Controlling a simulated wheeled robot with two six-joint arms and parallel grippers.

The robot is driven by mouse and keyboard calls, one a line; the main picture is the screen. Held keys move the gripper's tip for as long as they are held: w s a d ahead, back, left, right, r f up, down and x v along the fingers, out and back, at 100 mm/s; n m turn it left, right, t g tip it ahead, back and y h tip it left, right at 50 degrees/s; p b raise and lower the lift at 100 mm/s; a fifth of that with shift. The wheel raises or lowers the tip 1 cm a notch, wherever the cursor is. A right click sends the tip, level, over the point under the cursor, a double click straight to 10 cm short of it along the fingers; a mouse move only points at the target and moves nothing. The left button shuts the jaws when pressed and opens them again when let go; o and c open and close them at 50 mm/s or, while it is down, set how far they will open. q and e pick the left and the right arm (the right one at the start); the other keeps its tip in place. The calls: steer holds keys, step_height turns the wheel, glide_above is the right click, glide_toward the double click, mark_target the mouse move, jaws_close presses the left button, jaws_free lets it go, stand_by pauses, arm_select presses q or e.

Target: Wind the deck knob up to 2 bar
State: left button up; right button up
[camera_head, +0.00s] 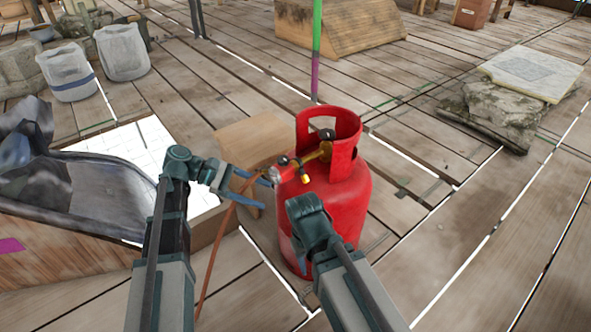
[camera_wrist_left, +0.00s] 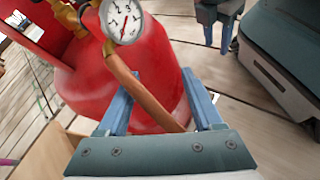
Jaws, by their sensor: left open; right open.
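A red gas cylinder (camera_head: 345,205) stands upright on the planks, with a brass regulator (camera_head: 322,152) at its top. In the left wrist view a round white gauge (camera_wrist_left: 121,20) has a red needle pointing roughly downward; its figures are too small to read surely. I cannot clearly make out the knob. An orange-brown hose (camera_wrist_left: 140,90) hangs from the regulator and passes between the fingers of my left gripper (camera_head: 266,193), which is open beside the cylinder. My right gripper (camera_wrist_left: 220,32) is open near the cylinder's front; in the head view its fingers are mostly hidden.
A wooden block (camera_head: 252,140) stands just behind and left of the cylinder. A crumpled grey sheet (camera_head: 100,190) lies at left, near a white grid opening (camera_head: 130,145). Stone slabs (camera_head: 500,105) lie at right. A green-purple pole (camera_head: 316,50) rises behind.

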mark_target(295, 167)
arm_select(q)
steer(key=w+a+r+n+g+h, duration=0.1)
steer(key=w+a+r+n+h, duration=0.1)
steer(key=r, duration=0.3)
steer(key=w+a+r+n+h, duration=0.1)
steer(key=a+r+h, duration=0.15)
steer(key=r, duration=0.25)
steer(key=d, duration=0.5)
steer(key=s+d, duration=0.1)
steer(key=d, duration=0.8)
steer(key=shift+s+d+f, duration=0.25)
steer(key=shift+s+d, duration=0.05)
steer(key=shift+s, duration=0.1)
jaws_close()
